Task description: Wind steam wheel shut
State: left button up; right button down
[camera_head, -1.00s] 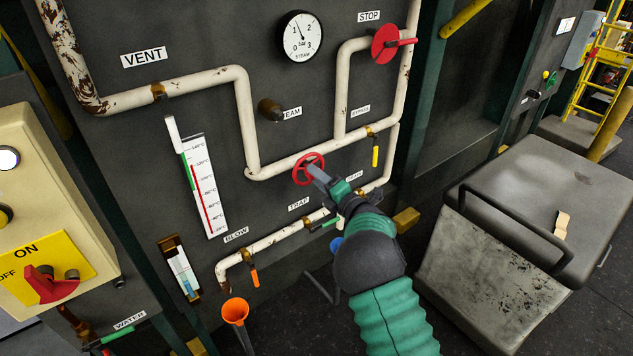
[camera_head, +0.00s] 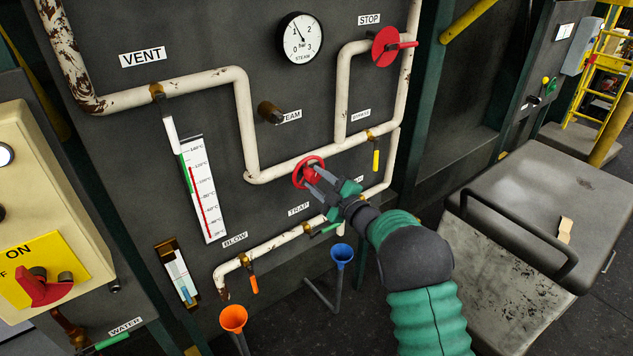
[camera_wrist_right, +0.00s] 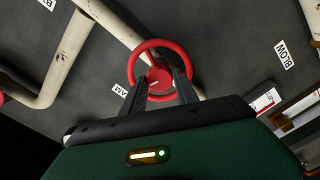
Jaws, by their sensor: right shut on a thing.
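A red handwheel (camera_head: 301,176) sits at the white pipe on the dark panel, left of the yellow-handled valve. My right gripper (camera_head: 314,176) reaches it from the lower right and is shut on it. In the right wrist view the wheel (camera_wrist_right: 160,43) faces the camera, with its red hub between the two dark fingers (camera_wrist_right: 162,78). The fingers overlap the lower part of the rim. A label by the wheel is partly hidden. A brass stub (camera_head: 270,112) stands by a partly covered "STEAM" label, higher on the panel. My left gripper is not in view.
The steam gauge (camera_head: 301,38) needle points near 1. A red stop wheel (camera_head: 385,46) is at upper right. Orange (camera_head: 233,318) and blue (camera_head: 342,254) funnels stand below the pipes. A grey bin (camera_head: 540,190) is right of my arm.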

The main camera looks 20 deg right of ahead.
jog(key=m, duration=0.3)
jog(key=shift+d+f+m, duration=0.1)
jog(key=shift+f+m, duration=0.3)
jog(key=m+p, duration=0.1)
jog(key=m, duration=0.1)
jog(key=shift+m, duration=0.4)
jog(key=m+p, duration=0.1)
jog(key=m, duration=0.4)
jog(key=shift+s, duration=0.1)
jog(key=shift+f+m+p, duration=0.1)
jog(key=shift+m+p, duration=0.45)
jog(key=shift+m, duration=0.65)
jog(key=c, duration=1.3)
grip_release()
jog(key=shift+c, duration=0.2)
jog(key=o, duration=0.4)
jog(key=shift+r, duration=0.2)
